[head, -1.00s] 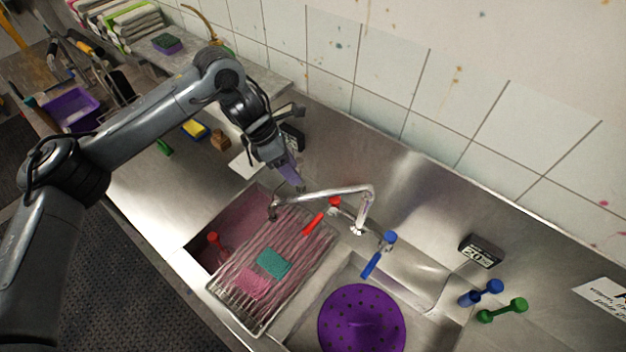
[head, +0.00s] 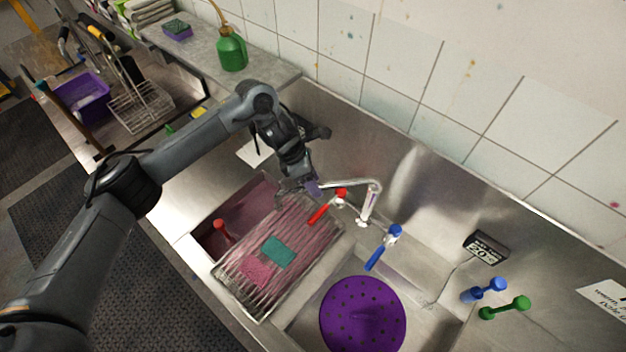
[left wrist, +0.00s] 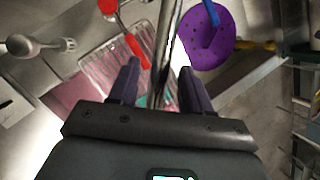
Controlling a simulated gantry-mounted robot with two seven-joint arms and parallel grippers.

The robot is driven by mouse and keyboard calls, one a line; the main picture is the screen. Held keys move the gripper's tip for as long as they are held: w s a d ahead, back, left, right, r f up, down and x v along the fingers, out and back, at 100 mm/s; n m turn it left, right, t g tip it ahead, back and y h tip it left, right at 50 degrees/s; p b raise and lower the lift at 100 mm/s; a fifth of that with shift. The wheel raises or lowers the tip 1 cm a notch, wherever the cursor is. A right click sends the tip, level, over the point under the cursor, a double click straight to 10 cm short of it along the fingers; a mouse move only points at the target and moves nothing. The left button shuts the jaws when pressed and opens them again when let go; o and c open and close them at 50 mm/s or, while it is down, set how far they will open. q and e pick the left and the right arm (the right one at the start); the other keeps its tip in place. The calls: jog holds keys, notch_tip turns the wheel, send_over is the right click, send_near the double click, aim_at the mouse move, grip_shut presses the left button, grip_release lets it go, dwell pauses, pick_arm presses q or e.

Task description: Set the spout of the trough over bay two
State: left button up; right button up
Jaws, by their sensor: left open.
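The metal spout (head: 345,184) rises from its base on the back ledge and reaches left over the left bay (head: 252,204), which holds pinkish liquid. My left gripper (head: 312,188) is open at the spout's outer part and hides its tip. In the left wrist view the spout (left wrist: 168,45) runs between the two spread fingers of my left gripper (left wrist: 158,88); I cannot tell whether they touch it. The right bay (head: 305,322) holds a purple perforated colander (head: 362,315). No bay number is readable. My right gripper is not in view.
A wire rack (head: 262,300) with a teal sponge (head: 278,252) and a pink cloth lies across the left bay. A red tap handle (head: 322,212) and a blue one (head: 376,258) flank the spout base. A timer (head: 485,248) stands at right.

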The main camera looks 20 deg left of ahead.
pick_arm(q)
grip_shut()
dwell(0.3)
